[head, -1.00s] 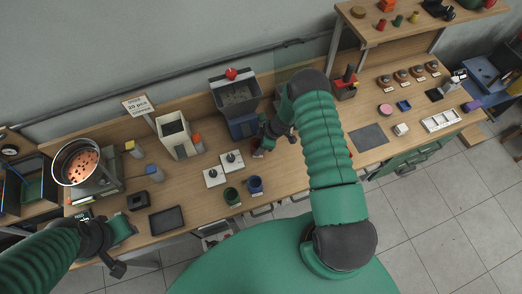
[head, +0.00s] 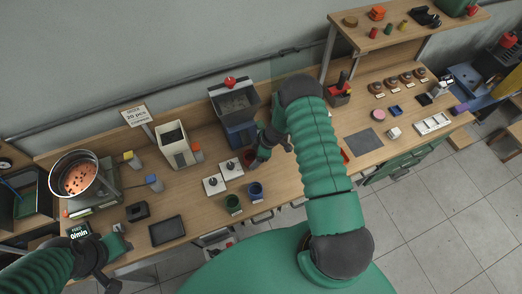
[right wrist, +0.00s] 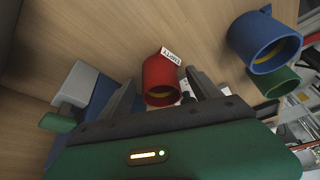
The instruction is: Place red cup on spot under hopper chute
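The red cup (right wrist: 160,78) stands on the wooden bench in the right wrist view, with a small white label at its rim. My right gripper (right wrist: 160,88) is open, its fingers on either side of the cup with gaps showing. In the head view my right gripper (head: 264,148) is in front of the blue machine, and it mostly hides the cup. The grey hopper (head: 234,103) sits on this blue machine (head: 241,134); the spot under its chute cannot be made out. My left gripper (head: 100,250) is at the lower left, its fingers unclear.
A blue cup (head: 256,190) and a green cup (head: 233,203) stand at the bench front; the blue cup is also right of the red one in the right wrist view (right wrist: 264,42). Two white plates with black knobs (head: 231,168) and a white bin (head: 175,146) stand to the left.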

